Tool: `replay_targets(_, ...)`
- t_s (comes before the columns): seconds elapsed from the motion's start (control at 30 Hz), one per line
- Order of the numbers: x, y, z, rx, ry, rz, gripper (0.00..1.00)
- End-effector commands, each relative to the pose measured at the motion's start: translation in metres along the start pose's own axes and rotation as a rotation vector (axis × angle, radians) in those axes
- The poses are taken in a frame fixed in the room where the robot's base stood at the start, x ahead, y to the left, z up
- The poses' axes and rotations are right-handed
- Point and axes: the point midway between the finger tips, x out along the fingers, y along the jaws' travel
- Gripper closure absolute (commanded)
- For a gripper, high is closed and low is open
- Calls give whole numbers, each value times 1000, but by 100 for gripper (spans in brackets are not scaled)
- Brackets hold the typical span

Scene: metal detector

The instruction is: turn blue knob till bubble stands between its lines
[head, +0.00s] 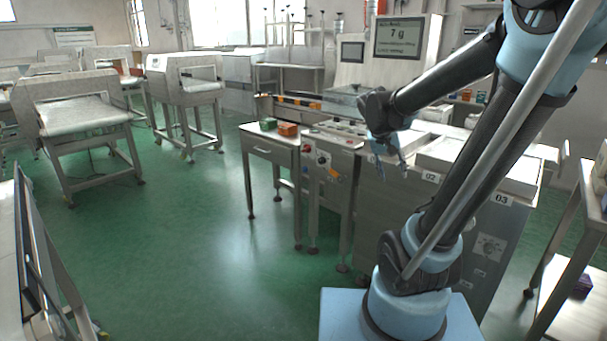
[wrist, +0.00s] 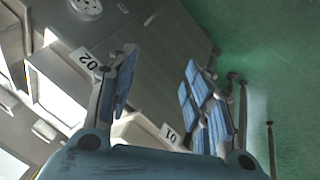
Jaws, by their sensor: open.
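I cannot make out the blue knob, the bubble or its lines in either view. My gripper (head: 390,160) hangs over the grey metal cabinet in the head view, near the scale trays, with its fingers pointing down. In the wrist view my gripper (wrist: 160,65) shows its two blue-padded fingers spread well apart, with nothing between them. The cabinet (head: 415,215) stands under my arm, and part of its top is hidden by the arm.
A control panel (head: 320,160) with buttons sits on the cabinet's left side. A small table (head: 262,150) holds green and orange boxes. A display (head: 398,38) reads 7 g. The trays bear labels 02 (head: 431,177) and 03 (head: 501,200). Green floor (head: 170,240) at left is clear.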

Motion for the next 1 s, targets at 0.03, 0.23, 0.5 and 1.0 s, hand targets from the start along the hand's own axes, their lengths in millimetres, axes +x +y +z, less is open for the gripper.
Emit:
replay_targets(0.03,0,-5,-16,3,12,18,53)
replay_targets(0.23,1,-26,-73,32,68,96,53)
replay_targets(0.5,8,-67,-145,75,161,191,53)
replay_targets(1.0,34,-182,-249,166,384,323,53)
